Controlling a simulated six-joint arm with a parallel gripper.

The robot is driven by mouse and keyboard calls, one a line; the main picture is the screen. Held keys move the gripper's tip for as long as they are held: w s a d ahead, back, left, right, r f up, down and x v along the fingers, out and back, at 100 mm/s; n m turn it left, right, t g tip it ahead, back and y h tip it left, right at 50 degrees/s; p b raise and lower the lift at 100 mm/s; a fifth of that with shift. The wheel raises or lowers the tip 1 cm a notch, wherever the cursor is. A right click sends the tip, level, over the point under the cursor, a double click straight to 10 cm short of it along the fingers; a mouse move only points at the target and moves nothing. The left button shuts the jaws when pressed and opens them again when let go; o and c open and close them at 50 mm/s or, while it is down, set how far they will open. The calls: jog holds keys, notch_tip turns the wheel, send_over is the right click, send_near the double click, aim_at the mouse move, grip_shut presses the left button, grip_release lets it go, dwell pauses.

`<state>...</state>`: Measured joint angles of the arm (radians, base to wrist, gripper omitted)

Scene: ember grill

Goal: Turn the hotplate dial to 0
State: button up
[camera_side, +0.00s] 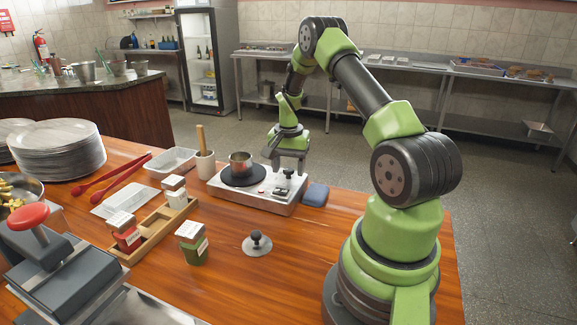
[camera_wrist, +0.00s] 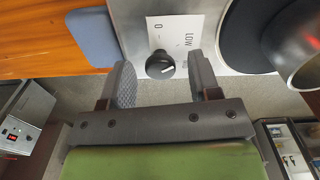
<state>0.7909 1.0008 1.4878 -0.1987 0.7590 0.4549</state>
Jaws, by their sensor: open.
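The hotplate (camera_side: 232,194) is a silver box on the wooden table, with a black round plate (camera_side: 243,180) and a small metal pot (camera_side: 240,165) on it. My gripper (camera_side: 289,168) points down over the right end of the hotplate. In the wrist view the black dial (camera_wrist: 160,64) lies between the two open fingers of my gripper (camera_wrist: 160,70), with a gap on each side. The white label (camera_wrist: 172,38) beside it reads 0 and LOW. A white mark shows on the dial's lower right, away from the 0. I cannot tell the finger height exactly.
A blue pad (camera_side: 315,195) lies just right of the hotplate; it also shows in the wrist view (camera_wrist: 92,37). A cup with a wooden handle (camera_side: 204,164) stands at its left. A round lid with a black knob (camera_side: 257,244) lies in front.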

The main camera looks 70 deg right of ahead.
jog(key=c, duration=0.9)
jog(key=shift+n, duration=0.4)
jog(key=n, duration=0.5)
jog(key=shift+n, duration=0.3)
jog(key=n, duration=0.5)
jog(key=shift+n, duration=0.3)
jog(key=o, duration=0.9)
